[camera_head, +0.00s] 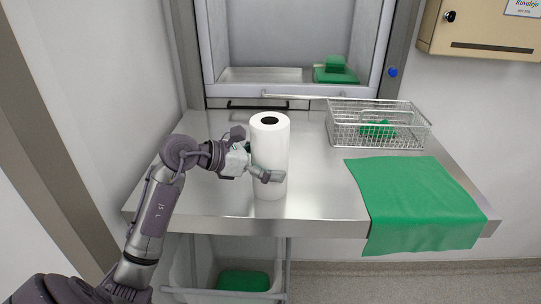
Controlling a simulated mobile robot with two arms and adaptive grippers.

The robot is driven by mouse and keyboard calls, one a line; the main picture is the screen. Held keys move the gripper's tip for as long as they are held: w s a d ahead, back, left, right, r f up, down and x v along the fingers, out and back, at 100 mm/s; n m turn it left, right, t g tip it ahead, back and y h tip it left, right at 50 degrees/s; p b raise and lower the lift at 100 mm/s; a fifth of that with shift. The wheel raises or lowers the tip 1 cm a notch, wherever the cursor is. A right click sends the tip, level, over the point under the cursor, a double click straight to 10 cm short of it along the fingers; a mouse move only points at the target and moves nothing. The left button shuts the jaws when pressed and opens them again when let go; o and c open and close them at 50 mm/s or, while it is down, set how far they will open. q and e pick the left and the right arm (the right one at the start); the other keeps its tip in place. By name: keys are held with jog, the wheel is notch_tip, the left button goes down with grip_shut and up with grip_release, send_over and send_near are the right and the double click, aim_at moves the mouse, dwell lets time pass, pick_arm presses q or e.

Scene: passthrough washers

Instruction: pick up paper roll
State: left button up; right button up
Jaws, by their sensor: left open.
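A white paper roll (270,140) stands upright on the steel counter (220,203), with the dark hole of its core facing up. My left gripper (258,162) is open at the left side of the roll. One finger reaches across the near face of the roll at mid-height. The other finger is mostly hidden on the far left side, so I cannot tell whether either finger touches the roll. My right gripper is not in view.
A wire basket (408,143) with a green item stands at the back right. A green cloth (417,202) hangs over the front edge. Behind is an open pass-through chamber (290,45) with green items. A bin (205,262) is below the counter.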

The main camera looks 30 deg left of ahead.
pick_arm(q)
jog(key=shift+s, duration=0.15)
jog(key=shift+c, duration=1.7)
jog(key=shift+r, duration=0.1)
jog(key=c, duration=0.9)
